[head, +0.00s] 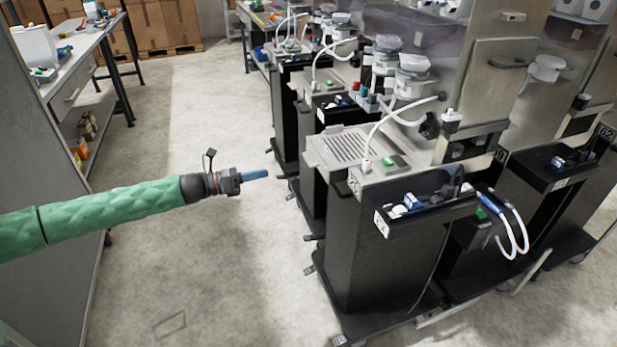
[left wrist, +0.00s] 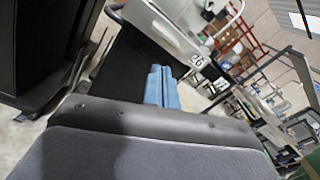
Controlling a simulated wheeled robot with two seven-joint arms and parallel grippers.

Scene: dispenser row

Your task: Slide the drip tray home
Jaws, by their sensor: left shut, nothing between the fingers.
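The drip tray (head: 350,148) is a light grey, slotted tray on top of the nearest dispenser's black pedestal. Its left end overhangs the pedestal a little; I cannot tell how far it is slid in. My left gripper (head: 262,174) has blue fingers, shut and empty. It is in the air to the left of the tray and apart from it, pointing toward the dispenser row. In the left wrist view the shut fingers (left wrist: 161,87) point toward a black pedestal, with a pale grey housing (left wrist: 165,28) above. My right gripper is in neither view.
A black side bin (head: 425,212) with small items is fixed to the pedestal's front. A white hose (head: 385,125) arches over the tray. More dispensers stand behind and to the right. A workbench (head: 75,60) stands at the left. The floor between is clear.

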